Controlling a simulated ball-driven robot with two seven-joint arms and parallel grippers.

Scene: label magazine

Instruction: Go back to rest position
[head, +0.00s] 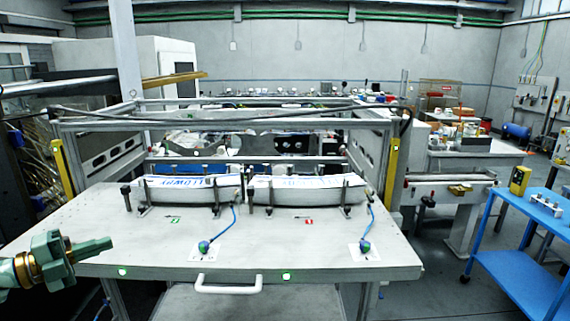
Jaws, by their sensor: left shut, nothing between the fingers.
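My left gripper (92,248), green with a brass-coloured ring behind it, shows at the lower left, by the left front corner of the grey table (230,255). It is shut and holds nothing. My right gripper is not in view. Two label stacks, a left one (190,187) and a right one (305,188), white with blue print, lie side by side between dark upright posts at the back of the table. The left gripper is well apart from both.
A white handle (228,285) sticks out at the table's front edge. Two blue-topped knobs with cables, one left (204,247) and one right (365,246), stand on the tabletop. A blue cart (530,235) stands at the right.

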